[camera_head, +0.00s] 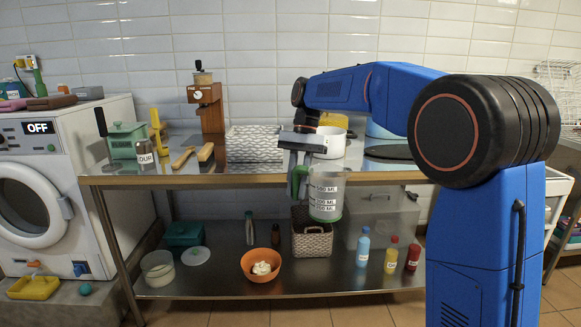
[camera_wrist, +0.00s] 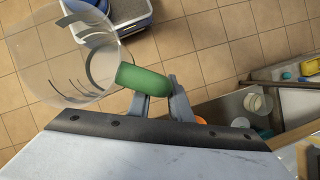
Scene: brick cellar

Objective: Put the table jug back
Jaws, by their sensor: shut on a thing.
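A clear jug (camera_head: 326,198) with ML markings and a green handle (camera_head: 299,183) hangs upright in front of the steel table's front edge. My gripper (camera_head: 298,172) is shut on the green handle. In the wrist view the jug (camera_wrist: 62,55) is at the upper left, and its green handle (camera_wrist: 142,78) lies between the fingertips of my gripper (camera_wrist: 162,98). The jug appears empty. The steel table (camera_head: 250,178) is behind it, with a white pot (camera_head: 330,142) on top.
The tabletop holds a grinder (camera_head: 206,105), a patterned box (camera_head: 253,144) and a green-and-steel appliance (camera_head: 122,140). The lower shelf holds an orange bowl (camera_head: 261,265), a woven basket (camera_head: 312,240) and several bottles. A washing machine (camera_head: 70,185) stands at the left.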

